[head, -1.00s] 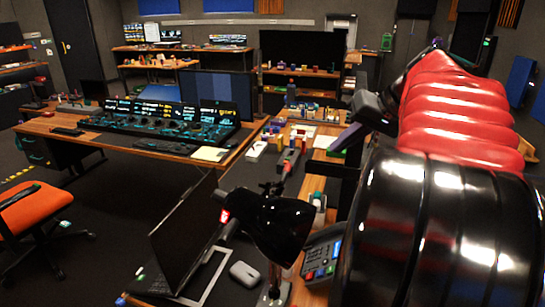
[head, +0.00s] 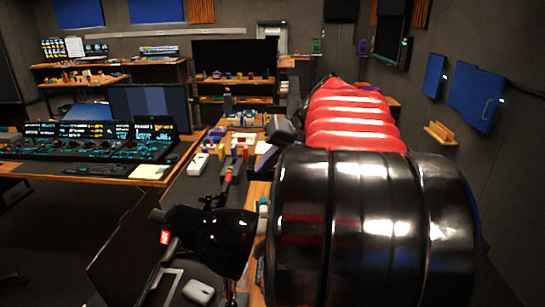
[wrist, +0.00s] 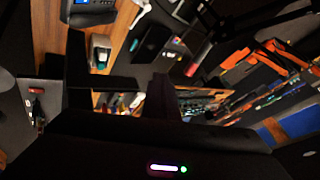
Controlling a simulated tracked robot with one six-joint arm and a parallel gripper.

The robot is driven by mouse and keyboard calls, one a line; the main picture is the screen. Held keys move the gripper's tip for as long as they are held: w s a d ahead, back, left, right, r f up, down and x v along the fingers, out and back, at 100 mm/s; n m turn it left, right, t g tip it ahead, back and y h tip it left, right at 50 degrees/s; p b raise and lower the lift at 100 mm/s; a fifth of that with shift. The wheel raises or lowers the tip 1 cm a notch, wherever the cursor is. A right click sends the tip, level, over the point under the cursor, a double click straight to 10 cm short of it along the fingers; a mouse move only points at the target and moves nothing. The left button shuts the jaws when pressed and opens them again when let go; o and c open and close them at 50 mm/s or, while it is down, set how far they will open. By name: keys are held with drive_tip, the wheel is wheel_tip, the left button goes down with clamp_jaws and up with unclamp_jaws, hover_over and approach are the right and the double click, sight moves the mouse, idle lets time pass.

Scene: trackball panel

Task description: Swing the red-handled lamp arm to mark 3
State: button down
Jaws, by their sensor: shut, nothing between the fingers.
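The black desk lamp (head: 212,238) stands at the lower middle of the head view, its shade facing right and down. A small red part (head: 228,174) shows on a thin dark arm behind the shade; I cannot tell for sure that it is the handle. In the wrist view a dark rod with a reddish section (wrist: 198,58) crosses the upper right. My gripper (wrist: 120,82) shows as dark shapes in the wrist view, shut and empty, apart from that rod. In the head view my arm hides the gripper. Mark 3 cannot be made out.
A control console (head: 95,140) stands on the desk to the left. Small colored blocks (head: 235,145) stand behind the lamp.

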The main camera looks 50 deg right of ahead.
drive_tip(key=w+a+f, duration=0.2)
drive_tip(key=w+a, duration=0.1)
drive_tip(key=w, duration=0.1)
drive_tip(key=shift+w+a+f, duration=0.15)
drive_tip(key=shift+w+a, duration=0.1)
drive_tip(key=shift+w, duration=0.1)
